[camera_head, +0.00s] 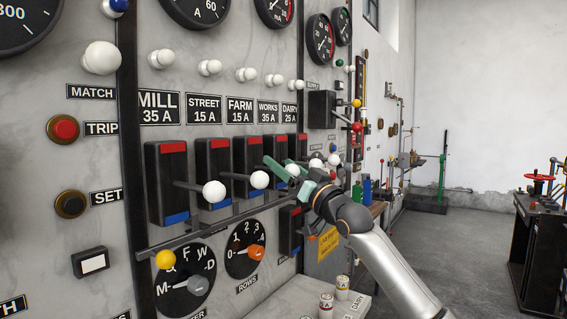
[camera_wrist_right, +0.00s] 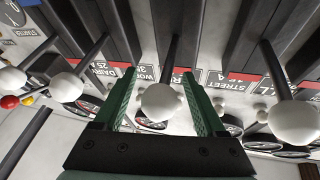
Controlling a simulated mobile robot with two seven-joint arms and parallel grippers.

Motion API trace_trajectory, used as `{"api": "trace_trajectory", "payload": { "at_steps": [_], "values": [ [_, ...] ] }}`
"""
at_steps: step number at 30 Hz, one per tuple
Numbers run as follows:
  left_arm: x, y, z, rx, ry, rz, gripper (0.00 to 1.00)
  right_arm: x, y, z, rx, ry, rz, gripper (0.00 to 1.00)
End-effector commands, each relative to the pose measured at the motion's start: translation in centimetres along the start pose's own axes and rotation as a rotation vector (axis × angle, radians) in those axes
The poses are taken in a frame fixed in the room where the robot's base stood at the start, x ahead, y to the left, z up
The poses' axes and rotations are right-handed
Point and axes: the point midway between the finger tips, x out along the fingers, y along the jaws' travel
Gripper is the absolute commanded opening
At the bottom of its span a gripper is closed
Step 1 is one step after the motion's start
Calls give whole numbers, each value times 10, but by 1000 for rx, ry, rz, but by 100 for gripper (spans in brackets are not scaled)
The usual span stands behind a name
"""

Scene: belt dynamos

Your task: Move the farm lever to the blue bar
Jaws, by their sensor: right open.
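The farm lever is the third in a row of black switch boxes, under the FARM 15 A plate (camera_head: 240,111). The lever's white ball knob stands out from the panel, and in the right wrist view the knob (camera_wrist_right: 160,102) sits between the two green fingers. My right gripper (camera_head: 284,172) is open around it. A dark gap shows no clear grip on the knob. My left gripper is out of view.
The street lever's knob (camera_head: 259,179) and the mill lever's knob (camera_head: 214,191) stand close on the left. The works lever's knob (camera_head: 316,163) is close on the right. A rail with a yellow ball (camera_head: 165,259) runs below. Open floor lies right.

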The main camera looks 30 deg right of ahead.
Motion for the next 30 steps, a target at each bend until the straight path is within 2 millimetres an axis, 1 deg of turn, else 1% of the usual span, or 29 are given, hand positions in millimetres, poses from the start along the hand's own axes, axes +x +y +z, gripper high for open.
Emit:
{"api": "trace_trajectory", "payload": {
  "at_steps": [8, 20, 27, 30],
  "values": [
    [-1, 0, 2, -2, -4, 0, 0, 1, 0, 0, 0, 0, 0, 73],
    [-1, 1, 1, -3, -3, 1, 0, 1, 0, 0, 0, 0, 0, 28],
    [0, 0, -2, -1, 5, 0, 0, 1, 0, 0, 0, 0, 0, 1],
    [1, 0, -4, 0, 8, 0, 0, 1, 0, 0, 0, 0, 0, 0]
  ]
}}
